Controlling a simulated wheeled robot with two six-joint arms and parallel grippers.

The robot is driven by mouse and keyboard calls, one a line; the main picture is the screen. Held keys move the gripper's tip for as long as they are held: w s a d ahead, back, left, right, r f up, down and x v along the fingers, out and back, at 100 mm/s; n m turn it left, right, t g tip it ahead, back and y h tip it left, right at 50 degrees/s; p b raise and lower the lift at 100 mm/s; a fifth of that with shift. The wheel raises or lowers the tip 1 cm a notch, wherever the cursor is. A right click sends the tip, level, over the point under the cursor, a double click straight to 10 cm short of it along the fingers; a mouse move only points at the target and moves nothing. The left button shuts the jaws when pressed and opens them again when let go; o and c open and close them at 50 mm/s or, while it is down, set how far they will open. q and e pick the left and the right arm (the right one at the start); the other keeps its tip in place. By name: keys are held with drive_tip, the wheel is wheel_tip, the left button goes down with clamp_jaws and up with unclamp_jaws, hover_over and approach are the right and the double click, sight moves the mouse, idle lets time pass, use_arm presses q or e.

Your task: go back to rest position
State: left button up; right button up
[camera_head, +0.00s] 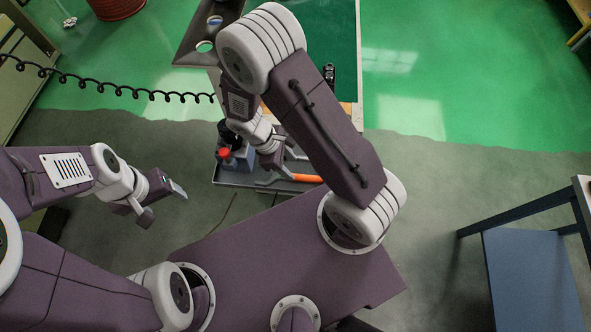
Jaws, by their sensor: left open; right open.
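My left gripper (163,203) is open and empty at the left. It hangs over the grey floor, to the left of the tooling cart and apart from it. My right arm rises from my body, bends at the top and comes back down over the cart. My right gripper (277,161) is over the near, lower tray (230,181) of the cart, partly hidden behind its own arm. Its fingers are hard to make out, and I cannot tell whether they touch anything there.
The tray holds an orange-handled tool (306,178) and a red-capped item (224,154). The cart's green top (337,40) lies beyond. A coiled black cable (110,88) crosses at left. A blue-shelved table (530,275) stands at right. Grey floor lies clear between it and me.

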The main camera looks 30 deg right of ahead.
drive_tip(key=shift+v, duration=0.9)
drive_tip(key=shift+w+d+r, duration=0.1)
drive_tip(key=shift+w+d, duration=0.15)
wheel_tip(320, 180, up, 9)
drive_tip(key=s+d+m+t+y+b, duration=0.1)
drive_tip(key=s+d+m+t+y, duration=0.1)
drive_tip(key=m, duration=1)
drive_tip(key=shift+d+t+y, duration=0.45)
drive_tip(key=shift+t+y, duration=0.35)
drive_tip(key=shift+y, duration=0.3)
